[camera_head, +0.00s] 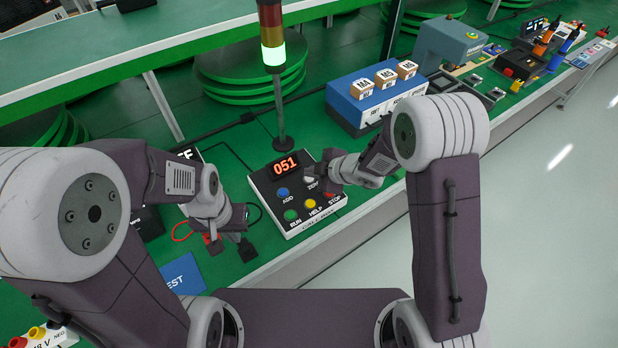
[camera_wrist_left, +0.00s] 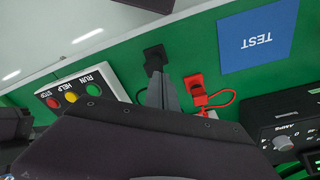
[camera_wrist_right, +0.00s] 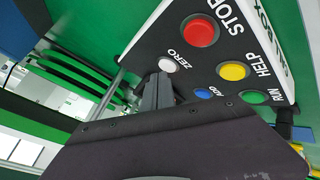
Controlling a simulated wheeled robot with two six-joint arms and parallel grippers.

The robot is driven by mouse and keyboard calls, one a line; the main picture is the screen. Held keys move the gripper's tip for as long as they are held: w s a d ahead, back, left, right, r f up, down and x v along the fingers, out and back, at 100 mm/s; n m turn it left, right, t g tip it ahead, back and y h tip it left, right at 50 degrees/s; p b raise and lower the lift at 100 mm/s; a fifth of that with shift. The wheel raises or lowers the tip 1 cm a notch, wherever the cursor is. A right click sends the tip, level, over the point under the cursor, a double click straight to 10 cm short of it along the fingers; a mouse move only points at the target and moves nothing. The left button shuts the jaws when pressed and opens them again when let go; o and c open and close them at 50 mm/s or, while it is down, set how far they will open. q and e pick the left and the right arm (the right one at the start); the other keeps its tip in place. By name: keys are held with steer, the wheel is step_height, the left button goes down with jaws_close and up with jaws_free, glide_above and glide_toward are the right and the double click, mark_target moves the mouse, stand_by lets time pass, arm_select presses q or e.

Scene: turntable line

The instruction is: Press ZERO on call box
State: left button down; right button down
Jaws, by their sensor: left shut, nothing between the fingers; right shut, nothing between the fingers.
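The call box (camera_head: 262,190) stands on the green bench with its display reading 051. Its white ZERO button (camera_wrist_right: 168,64) shows clear in the right wrist view, beside the blue ADD button (camera_wrist_right: 203,94). Red STOP (camera_wrist_right: 200,31), yellow HELP (camera_wrist_right: 233,71) and green RUN (camera_wrist_right: 254,97) are further along the panel. My right gripper (camera_wrist_right: 158,80) is shut and empty, its tips right by the ZERO button; I cannot tell whether they touch it. In the head view the gripper partly covers that button. My left gripper (camera_wrist_left: 162,82) is shut and empty, left of the box.
A black plug (camera_wrist_left: 155,58) and a red plug (camera_wrist_left: 196,90) lie by my left gripper. A blue TEST mat (camera_head: 183,273) is near the front edge. A lit signal tower (camera_head: 273,55) stands behind the box. A blue unit with small boxes (camera_head: 345,105) is to the right.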

mark_target(312, 179)
arm_select(q)
steer(key=shift+f+b, duration=0.35)
arm_select(e)
steer(key=shift+f, duration=0.4)
arm_select(q)
steer(key=shift+r, duration=0.15)
arm_select(e)
steer(key=shift+r, duration=0.1)
arm_select(q)
steer(key=shift+r+p, duration=0.75)
steer(key=shift+p, duration=0.1)
arm_select(e)
steer(key=shift+r, duration=0.75)
